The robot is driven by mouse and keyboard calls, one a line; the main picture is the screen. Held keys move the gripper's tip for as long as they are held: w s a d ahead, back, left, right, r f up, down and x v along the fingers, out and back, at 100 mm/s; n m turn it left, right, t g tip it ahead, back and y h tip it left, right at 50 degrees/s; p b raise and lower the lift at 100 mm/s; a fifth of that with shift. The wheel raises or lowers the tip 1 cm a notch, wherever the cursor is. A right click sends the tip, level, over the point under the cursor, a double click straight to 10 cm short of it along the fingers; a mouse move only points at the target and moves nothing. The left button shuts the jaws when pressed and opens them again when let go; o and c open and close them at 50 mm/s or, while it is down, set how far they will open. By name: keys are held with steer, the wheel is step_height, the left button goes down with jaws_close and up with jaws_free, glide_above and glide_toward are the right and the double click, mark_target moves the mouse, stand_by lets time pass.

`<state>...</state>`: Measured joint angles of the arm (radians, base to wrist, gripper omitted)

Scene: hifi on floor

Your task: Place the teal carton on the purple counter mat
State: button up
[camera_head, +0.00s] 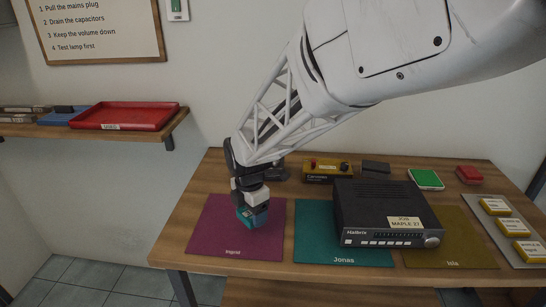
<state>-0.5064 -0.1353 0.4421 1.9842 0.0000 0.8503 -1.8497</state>
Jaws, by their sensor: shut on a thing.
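My gripper (251,198) points down over the left part of the table. It is shut on the teal carton (253,217), a small teal box with a darker side face. The carton is at the purple counter mat (219,240), which is labelled "Ingrid", over its right half in the picture. I cannot tell whether the carton touches the mat or hangs just above it. My arm hides part of the table behind the mat.
A teal mat (314,240) labelled "Jonas" lies to the right, partly under a black hifi unit (385,212). An olive mat (465,245) is farther right. A yellow box (327,171) stands behind. A wall shelf holds a red tray (123,115).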

mark_target(248, 213)
steer(key=shift+w+a+f, duration=0.1)
steer(key=shift+w+a, duration=0.35)
steer(key=shift+w, duration=0.35)
steer(key=shift+w+a+f, duration=0.1)
steer(key=shift+w+a, duration=0.3)
steer(key=shift+w, duration=0.35)
steer(key=shift+f, duration=1.7)
steer(key=shift+f, duration=0.1)
steer(key=o, duration=0.9)
step_height(248, 213, up, 12)
